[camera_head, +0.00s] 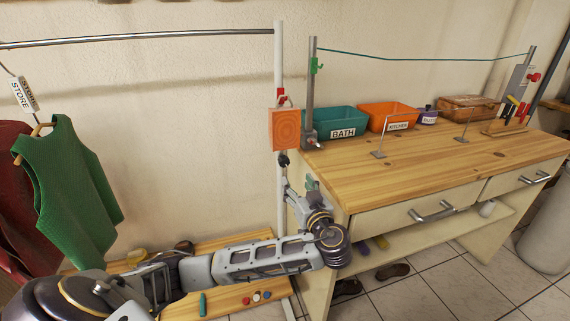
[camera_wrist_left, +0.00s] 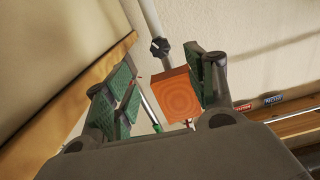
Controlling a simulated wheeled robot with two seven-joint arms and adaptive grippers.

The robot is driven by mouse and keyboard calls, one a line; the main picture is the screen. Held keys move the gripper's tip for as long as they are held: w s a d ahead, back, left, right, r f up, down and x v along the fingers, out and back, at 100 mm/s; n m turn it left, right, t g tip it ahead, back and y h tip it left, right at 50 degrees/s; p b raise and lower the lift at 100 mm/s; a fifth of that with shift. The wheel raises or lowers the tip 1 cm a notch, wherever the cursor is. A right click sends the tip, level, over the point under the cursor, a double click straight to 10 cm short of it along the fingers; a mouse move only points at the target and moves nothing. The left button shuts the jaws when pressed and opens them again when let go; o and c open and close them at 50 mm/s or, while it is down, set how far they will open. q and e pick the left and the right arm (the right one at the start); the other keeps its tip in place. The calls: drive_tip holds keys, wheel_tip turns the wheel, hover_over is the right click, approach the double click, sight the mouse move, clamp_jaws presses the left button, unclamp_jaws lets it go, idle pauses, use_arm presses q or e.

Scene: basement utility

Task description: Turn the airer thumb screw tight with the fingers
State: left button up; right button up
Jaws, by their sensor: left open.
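A black knob, apparently the thumb screw (camera_head: 283,159), sits on a white upright pole (camera_head: 279,210) just below an orange wooden block (camera_head: 284,129). In the left wrist view the knob (camera_wrist_left: 160,47) shows beyond the block (camera_wrist_left: 179,96), on the same pole. My left gripper (camera_head: 301,186) is just below the knob, near the bench's left end. Its green-padded fingers (camera_wrist_left: 166,90) are spread and empty. In the wrist view the block appears between the fingers and the knob appears above them, apart from both. My right gripper is not in view.
The wooden workbench (camera_head: 430,170) stands right of the pole, with a teal bin (camera_head: 334,119) and orange bin (camera_head: 384,115). A metal post (camera_head: 311,85) rises at its left corner. A green garment (camera_head: 70,175) hangs at left. A low wooden bench (camera_head: 225,297) lies below my arm.

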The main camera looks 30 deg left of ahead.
sight(285, 164)
use_arm(q)
drive_tip(key=b+x, duration=0.1)
drive_tip(key=x, duration=1.1)
drive_tip(key=shift+x, duration=0.95)
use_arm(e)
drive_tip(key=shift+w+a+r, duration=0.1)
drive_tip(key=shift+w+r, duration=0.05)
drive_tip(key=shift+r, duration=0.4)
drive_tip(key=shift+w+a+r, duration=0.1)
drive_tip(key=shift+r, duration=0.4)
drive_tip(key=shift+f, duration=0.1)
use_arm(q)
drive_tip(key=c, duration=1)
drive_tip(key=shift+c, duration=0.2)
